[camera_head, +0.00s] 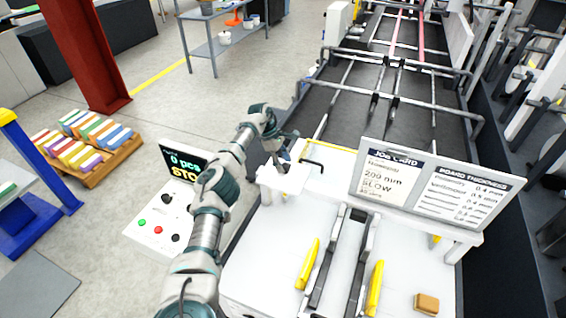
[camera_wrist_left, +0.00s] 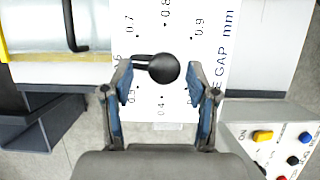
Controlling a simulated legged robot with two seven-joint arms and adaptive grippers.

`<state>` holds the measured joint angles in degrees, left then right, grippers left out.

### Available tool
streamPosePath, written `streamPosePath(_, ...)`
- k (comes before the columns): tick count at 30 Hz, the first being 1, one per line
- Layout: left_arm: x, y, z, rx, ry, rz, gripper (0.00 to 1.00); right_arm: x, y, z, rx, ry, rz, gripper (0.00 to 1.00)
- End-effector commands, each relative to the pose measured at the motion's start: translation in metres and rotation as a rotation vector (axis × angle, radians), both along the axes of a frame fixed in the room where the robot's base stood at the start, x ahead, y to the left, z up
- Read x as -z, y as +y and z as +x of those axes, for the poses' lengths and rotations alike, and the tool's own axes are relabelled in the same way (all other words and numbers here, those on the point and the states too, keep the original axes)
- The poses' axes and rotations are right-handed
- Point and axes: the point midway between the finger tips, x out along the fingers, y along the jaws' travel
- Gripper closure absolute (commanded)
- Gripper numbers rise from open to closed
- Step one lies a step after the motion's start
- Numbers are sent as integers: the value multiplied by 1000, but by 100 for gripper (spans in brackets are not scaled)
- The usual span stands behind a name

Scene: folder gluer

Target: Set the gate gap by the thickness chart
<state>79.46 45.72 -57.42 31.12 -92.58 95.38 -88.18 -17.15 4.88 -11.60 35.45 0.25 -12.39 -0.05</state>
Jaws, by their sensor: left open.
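The white gate gap dial plate (camera_wrist_left: 190,20) fills the upper middle of the left wrist view, with 0.7, 0.8 and 0.9 legible above the knob. Its black knob (camera_wrist_left: 164,68) has a pointer arm reaching left. My left gripper (camera_wrist_left: 160,84) is open, with one blue-padded finger on each side of the knob; contact is not visible. In the head view the left gripper (camera_head: 283,152) is over the dial plate (camera_head: 284,181) and hides the knob. The board thickness chart (camera_head: 467,195) stands beside the job card (camera_head: 391,181), which reads 200 mm and SLOW. My right gripper is not in view.
A control panel (camera_head: 158,228) with a display reading 0 pcs and STO lies left of my arm. A black bent rod (camera_head: 313,164) is close right of the gripper. Yellow guides (camera_head: 307,264) and a brown block (camera_head: 427,303) are on the near white bed.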

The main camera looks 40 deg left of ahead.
Motion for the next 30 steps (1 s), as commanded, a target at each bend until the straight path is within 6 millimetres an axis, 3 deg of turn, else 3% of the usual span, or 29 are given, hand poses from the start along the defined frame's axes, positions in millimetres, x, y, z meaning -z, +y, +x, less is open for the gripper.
streamPosePath(5,-26,0,2,-1,-4,1,41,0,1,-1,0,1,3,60)
streamPosePath(12,-77,2,4,-1,-4,-2,41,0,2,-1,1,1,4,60)
streamPosePath(15,-86,3,5,-2,-2,-2,41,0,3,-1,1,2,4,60)
streamPosePath(30,-97,5,3,0,-1,-3,42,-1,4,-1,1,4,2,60)
